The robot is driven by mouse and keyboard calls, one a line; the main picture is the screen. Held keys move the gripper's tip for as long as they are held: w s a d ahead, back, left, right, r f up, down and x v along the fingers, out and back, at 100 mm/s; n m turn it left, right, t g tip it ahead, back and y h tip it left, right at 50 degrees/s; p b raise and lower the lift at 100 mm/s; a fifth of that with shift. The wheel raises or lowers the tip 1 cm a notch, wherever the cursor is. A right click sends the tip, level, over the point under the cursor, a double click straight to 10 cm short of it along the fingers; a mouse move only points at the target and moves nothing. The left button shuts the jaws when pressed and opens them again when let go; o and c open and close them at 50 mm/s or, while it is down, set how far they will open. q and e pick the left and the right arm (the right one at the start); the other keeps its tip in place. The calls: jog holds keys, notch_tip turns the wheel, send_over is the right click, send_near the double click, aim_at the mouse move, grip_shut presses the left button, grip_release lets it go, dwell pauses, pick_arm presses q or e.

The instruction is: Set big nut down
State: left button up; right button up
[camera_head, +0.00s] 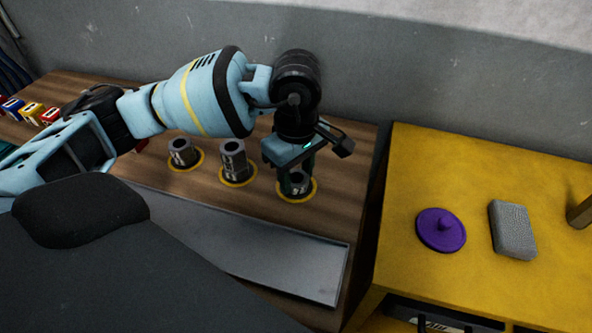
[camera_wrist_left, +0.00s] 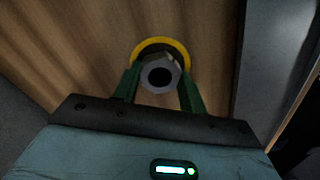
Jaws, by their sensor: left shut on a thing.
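The big nut (camera_head: 299,184) is a grey metal hex piece with a round bore, at the right end of a row on the wooden bench. My left gripper (camera_head: 296,176) points down from above and is shut on it, with one green finger on each side. In the left wrist view the nut (camera_wrist_left: 160,75) sits between the green fingers (camera_wrist_left: 157,88), over a yellow ring (camera_wrist_left: 162,43). The nut appears to be at the ring; I cannot tell whether its base touches the bench. My right gripper is not in view.
Two grey metal pieces, one short (camera_head: 183,153) and one taller (camera_head: 233,160), stand on yellow rings to the left. A metal tray (camera_head: 285,264) lies along the bench front. The yellow cabinet (camera_head: 400,200) at right bears a purple lid (camera_head: 441,230) and a grey block (camera_head: 512,229).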

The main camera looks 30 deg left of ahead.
aim_at(297, 178)
pick_arm(q)
jog(key=shift+f, duration=0.2)
jog(key=o, duration=1.1)
jog(key=shift+r, duration=0.15)
notch_tip(297, 178, up, 12)
